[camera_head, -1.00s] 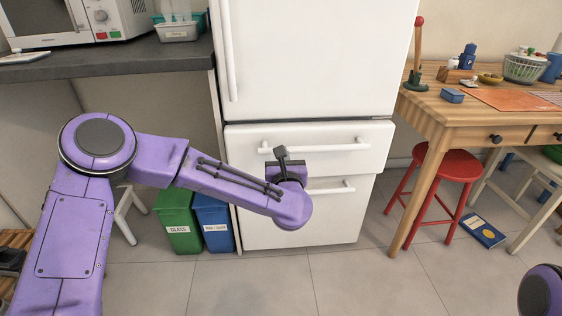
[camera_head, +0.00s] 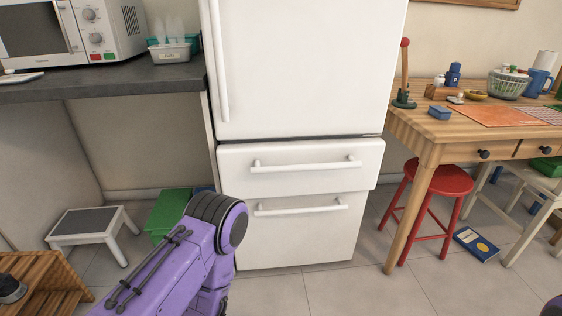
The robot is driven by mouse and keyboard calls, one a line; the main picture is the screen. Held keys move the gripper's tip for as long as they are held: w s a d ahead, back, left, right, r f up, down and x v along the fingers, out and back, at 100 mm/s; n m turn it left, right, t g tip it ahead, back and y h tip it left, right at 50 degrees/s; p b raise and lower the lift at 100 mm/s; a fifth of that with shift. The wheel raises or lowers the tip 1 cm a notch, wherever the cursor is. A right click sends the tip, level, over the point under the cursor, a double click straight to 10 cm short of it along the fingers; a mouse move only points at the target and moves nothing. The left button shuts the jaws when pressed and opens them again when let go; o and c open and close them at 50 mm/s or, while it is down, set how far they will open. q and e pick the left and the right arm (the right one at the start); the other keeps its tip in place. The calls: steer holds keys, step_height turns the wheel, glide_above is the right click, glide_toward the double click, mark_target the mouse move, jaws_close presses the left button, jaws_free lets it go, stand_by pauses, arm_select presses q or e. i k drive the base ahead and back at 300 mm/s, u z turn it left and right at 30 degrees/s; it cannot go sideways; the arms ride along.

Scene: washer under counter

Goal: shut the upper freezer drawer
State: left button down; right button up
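The white fridge-freezer (camera_head: 300,70) stands in the middle of the view. Its upper freezer drawer (camera_head: 320,178), with a white bar handle (camera_head: 305,165), sits just under the big door. Its front seems to stand slightly proud of the lower drawer (camera_head: 300,238); from this angle I cannot tell exactly how far. My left arm is low in front, left of the drawers, apart from the upper drawer's handle. Its gripper is hidden. Only a small purple bit of my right arm shows at the bottom right corner, without its gripper.
A counter (camera_head: 110,79) with a microwave is at the left. Under it are a step stool (camera_head: 85,222) and a green bin (camera_head: 166,212). A wooden table (camera_head: 480,132) and a red stool (camera_head: 445,179) stand at the right. Floor in front of the fridge is clear.

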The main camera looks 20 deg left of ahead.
mark_target(265, 170)
steer(key=z, duration=1)
steer(key=i, duration=0.4)
steer(key=u, duration=0.95)
